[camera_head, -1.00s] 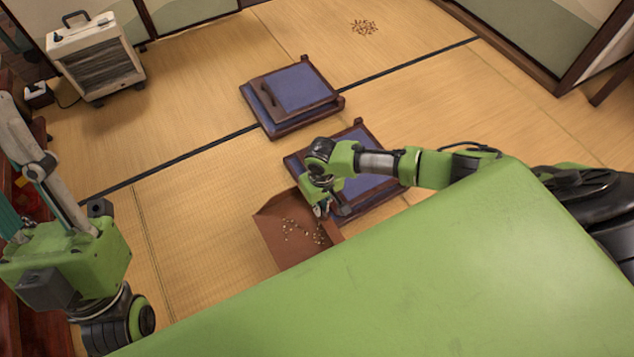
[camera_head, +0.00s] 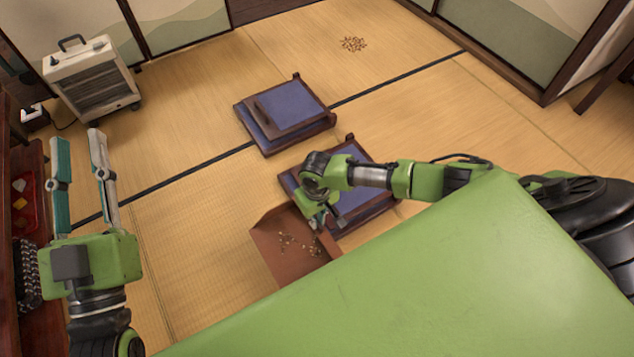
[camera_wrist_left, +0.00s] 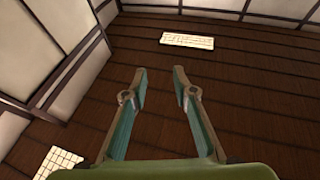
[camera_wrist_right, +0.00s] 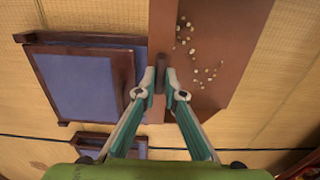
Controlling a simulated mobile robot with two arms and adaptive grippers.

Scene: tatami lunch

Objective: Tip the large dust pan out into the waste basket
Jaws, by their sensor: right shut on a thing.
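The large dust pan (camera_head: 278,262) is a reddish-brown open pan with several small pale crumbs (camera_head: 298,245) on its floor. My right gripper (camera_head: 318,222) is shut on the pan's handle, and the pan hangs above the tatami beside the nearer floor seat. In the right wrist view the fingers (camera_wrist_right: 166,92) close on the short brown handle, and the pan (camera_wrist_right: 232,45) extends up and right with crumbs in it. My left gripper (camera_head: 80,160) is raised at the left, open and empty; its spread fingers also show in the left wrist view (camera_wrist_left: 160,80). No waste basket is recognisable in these frames.
Two wooden floor seats with blue cushions (camera_head: 290,105) (camera_head: 352,180) stand on the tatami. A white heater (camera_head: 92,80) is at the back left. Dark wooden furniture (camera_head: 55,225) with a red tray lines the left edge. The left-centre tatami is clear.

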